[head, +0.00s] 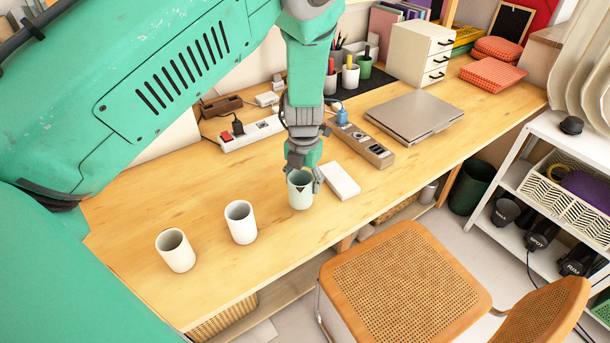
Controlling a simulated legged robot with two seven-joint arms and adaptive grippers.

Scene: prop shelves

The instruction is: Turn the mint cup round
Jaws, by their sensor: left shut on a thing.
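The mint cup (300,195) stands upright on the wooden desk (205,275), near its front edge. My left gripper (302,172) comes down from above and is shut on the cup, with a finger at its right side and the gripper body over its rim. A dark mark shows on the cup's near side, just below the rim. The cup's far side is hidden by the gripper. My right gripper is not in view.
Two white cups (240,222) (175,251) stand to the left. A white box (341,181) lies close to the right of the mint cup. Behind are power strips (252,133) and a closed laptop (415,115). A cane chair (405,280) stands in front of the desk.

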